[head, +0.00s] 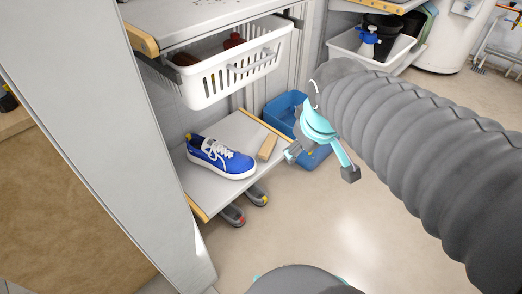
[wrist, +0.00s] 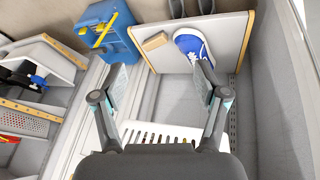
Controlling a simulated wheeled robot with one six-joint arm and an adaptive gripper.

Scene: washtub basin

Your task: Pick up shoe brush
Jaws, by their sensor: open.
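The shoe brush, a small tan wooden block (head: 267,147), lies on the grey lower shelf (head: 240,133) near its right edge, just right of a blue shoe with white laces (head: 219,157). In the wrist view the brush (wrist: 155,41) lies beyond my fingertips, next to the blue shoe (wrist: 191,43). Its bristles cannot be made out. My gripper (head: 320,163) hangs to the right of the shelf, apart from the brush. In the wrist view my gripper (wrist: 160,80) has its two fingers spread wide with nothing between them.
A white slatted basket (head: 237,73) hangs above the shelf; its edge (wrist: 155,132) is low in the wrist view. A blue bin (head: 285,110) stands behind the shelf. A grey panel (head: 110,125) borders the left. The floor in front is clear.

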